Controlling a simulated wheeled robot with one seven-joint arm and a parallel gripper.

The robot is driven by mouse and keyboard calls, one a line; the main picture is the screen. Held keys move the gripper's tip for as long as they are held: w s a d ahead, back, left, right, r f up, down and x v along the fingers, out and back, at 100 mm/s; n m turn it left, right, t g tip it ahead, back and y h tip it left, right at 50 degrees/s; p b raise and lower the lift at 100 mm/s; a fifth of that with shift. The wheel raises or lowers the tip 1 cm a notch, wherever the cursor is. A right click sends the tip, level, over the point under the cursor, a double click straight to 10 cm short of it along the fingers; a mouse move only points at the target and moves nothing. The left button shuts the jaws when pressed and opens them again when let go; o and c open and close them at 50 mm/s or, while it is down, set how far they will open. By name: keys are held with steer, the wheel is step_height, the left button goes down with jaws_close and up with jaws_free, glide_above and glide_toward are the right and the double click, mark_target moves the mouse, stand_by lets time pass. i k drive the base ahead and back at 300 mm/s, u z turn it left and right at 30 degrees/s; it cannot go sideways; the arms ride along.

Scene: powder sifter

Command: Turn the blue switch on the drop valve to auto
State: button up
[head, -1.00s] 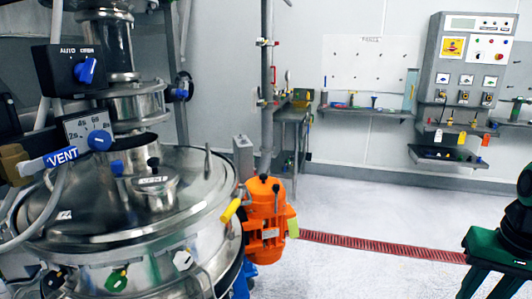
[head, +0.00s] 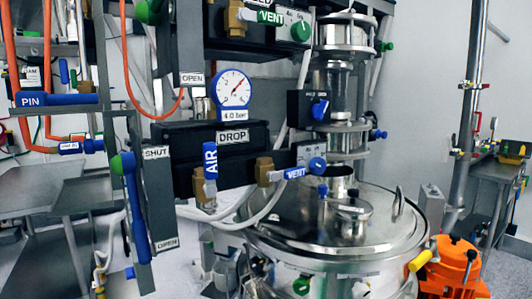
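The blue switch (head: 320,109) sits on the front of a small black box (head: 298,106) beside the steel column above the vessel. The lettering above the switch is too small to read surely now; a second ago it read AUTO and OPEN. I cannot tell exactly which way the switch points now. A black valve body labelled DROP (head: 233,137) is below and to the left, with a round pressure gauge (head: 234,89) above it. A blue knob (head: 317,164) on a grey dial plate is at its right end. My gripper is not in view.
A blue AIR handle (head: 210,160) and a blue VENT handle (head: 294,173) stick out below the DROP body. A long blue lever (head: 136,210) stands at the left by a SHUT/OPEN plate. The steel vessel lid (head: 375,220) and orange motor (head: 452,265) are at lower right.

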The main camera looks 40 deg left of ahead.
mark_target(318, 111)
steer(key=u, duration=0.05)
steer(key=k, duration=0.3)
steer(key=u, duration=0.8)
steer(key=i, duration=0.2)
steer(key=u, duration=0.65)
